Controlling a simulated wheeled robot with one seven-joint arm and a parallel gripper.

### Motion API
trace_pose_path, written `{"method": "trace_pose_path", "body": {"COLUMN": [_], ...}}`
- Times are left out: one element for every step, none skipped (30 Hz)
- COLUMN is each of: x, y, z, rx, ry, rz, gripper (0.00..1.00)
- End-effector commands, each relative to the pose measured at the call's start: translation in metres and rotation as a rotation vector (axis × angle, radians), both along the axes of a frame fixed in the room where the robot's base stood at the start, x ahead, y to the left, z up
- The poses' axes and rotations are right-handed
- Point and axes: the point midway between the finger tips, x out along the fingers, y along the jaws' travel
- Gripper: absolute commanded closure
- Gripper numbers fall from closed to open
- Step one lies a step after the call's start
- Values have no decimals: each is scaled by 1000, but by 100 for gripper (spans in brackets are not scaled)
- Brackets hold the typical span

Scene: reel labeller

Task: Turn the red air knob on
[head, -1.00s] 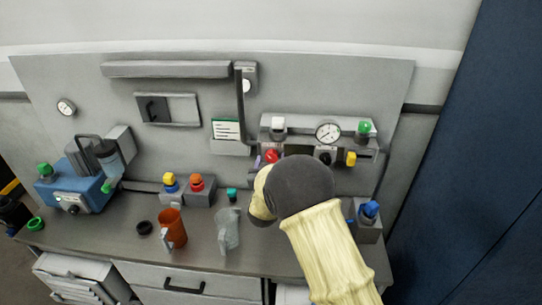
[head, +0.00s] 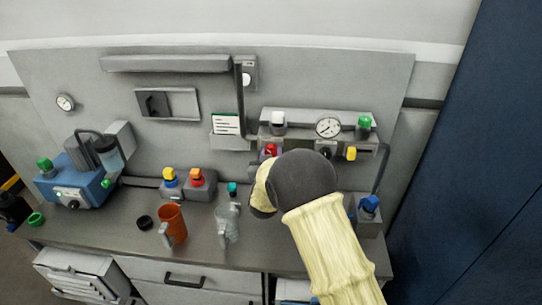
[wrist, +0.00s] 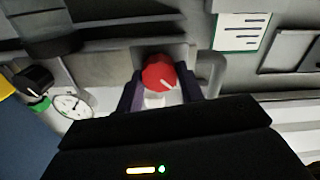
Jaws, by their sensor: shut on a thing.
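The red air knob (wrist: 160,76) is a round red knob with a white pointer line, on the grey air unit of the back panel. In the wrist view it sits between the two dark fingers of my gripper (wrist: 160,92), which are shut on its sides. In the head view the red knob (head: 268,151) shows just above my arm's wrist. My arm covers the gripper fingers and the panel below the knob there.
The air unit also carries a gauge (head: 328,127), a green knob (head: 364,122) and a yellow knob (head: 351,153). A blue machine (head: 78,185) stands far left.

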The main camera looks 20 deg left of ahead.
Motion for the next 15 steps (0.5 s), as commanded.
{"method": "trace_pose_path", "body": {"x": [0, 0, 0, 0, 0, 0, 0, 0, 0, 0, 0, 0, 0, 0, 0], "y": [0, 0, 0, 0, 0, 0, 0, 0, -1, -1, -1, -1, -1, -1, -1], "z": [-2, -3, -3, -4, -4, -4, -5, -5, -5, -6, -6, -6, -6, -7, -7], "rx": [14, 23, 37, 50, 63, 81, 97, 113, 137, 157, 175, 203, 225, 246, 276], "ry": [2, 4, 8, 10, 12, 16, 20, 24, 29, 33, 39, 45, 49, 54, 61], "rz": [0, 0, 0, -1, -1, -1, 0, 0, 0, 0, -1, 0, 1, 1, 1], "gripper": [85, 85, 85, 85, 85, 85, 85, 85, 85, 85, 85, 85, 85, 85, 85]}}
